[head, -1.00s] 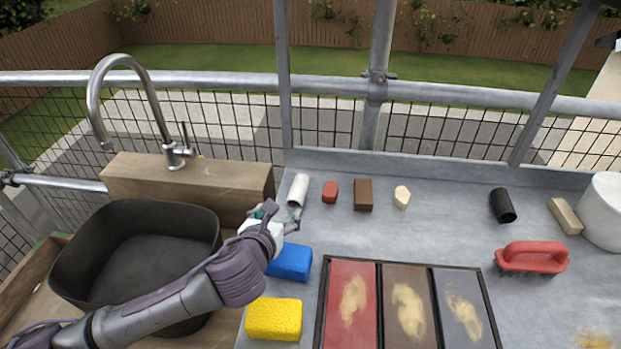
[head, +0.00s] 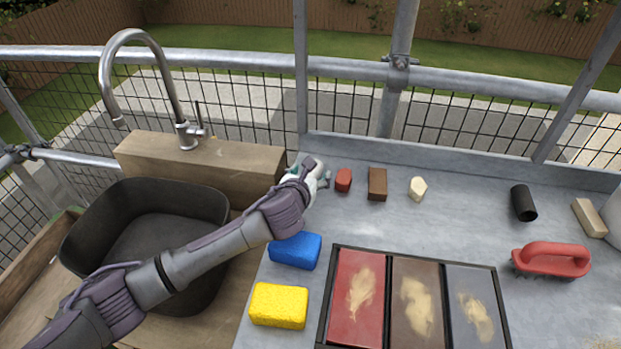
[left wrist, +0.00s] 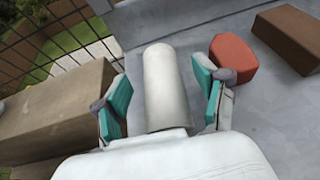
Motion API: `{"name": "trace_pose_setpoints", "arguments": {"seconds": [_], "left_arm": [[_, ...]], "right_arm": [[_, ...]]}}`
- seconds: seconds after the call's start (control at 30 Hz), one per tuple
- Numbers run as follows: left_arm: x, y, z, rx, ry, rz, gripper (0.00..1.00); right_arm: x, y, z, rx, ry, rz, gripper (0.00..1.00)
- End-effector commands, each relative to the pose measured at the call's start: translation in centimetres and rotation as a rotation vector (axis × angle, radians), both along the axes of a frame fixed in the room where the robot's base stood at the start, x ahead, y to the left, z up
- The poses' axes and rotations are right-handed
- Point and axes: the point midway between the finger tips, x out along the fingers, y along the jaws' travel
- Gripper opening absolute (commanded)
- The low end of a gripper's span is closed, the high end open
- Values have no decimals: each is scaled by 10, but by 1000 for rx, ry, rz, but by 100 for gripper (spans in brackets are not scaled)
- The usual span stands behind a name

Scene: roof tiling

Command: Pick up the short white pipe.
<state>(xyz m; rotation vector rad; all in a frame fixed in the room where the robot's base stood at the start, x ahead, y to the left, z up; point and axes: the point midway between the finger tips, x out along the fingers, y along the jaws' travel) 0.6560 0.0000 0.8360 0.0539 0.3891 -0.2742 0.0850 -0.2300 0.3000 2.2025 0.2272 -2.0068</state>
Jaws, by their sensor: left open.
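The short white pipe (left wrist: 164,88) lies on the grey worktop. In the left wrist view it sits between the two teal-padded fingers of my left gripper (left wrist: 164,103), with a gap on each side. The gripper is open around the pipe and its fingers do not appear to touch it. In the head view my left gripper (head: 312,176) is over the pipe's spot and hides most or all of it. My right gripper is not in view.
A red block (head: 344,180) stands close to the right finger, with a brown block (head: 377,184) beyond it. The wooden sink ledge (head: 200,165) is close on the left. Blue (head: 295,250) and yellow (head: 279,305) sponges lie nearer. The mesh railing runs behind.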

Motion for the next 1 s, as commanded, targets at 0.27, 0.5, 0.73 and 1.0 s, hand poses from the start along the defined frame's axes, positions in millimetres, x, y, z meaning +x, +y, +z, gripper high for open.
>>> {"name": "trace_pose_setpoints", "arguments": {"seconds": [0.27,0.5,0.73,1.0], "left_arm": [[22,-7,-10,0,0,0,72],[22,-6,-10,0,1,0,64],[21,-6,-10,0,1,0,25],[21,-6,-10,0,1,0,15]], "right_arm": [[1,-7,-4,-8,-2,-1,68],[1,-8,-3,-9,-2,-2,68],[1,-7,-3,-9,-2,-2,68],[1,-7,-3,-8,-2,-2,68]]}}
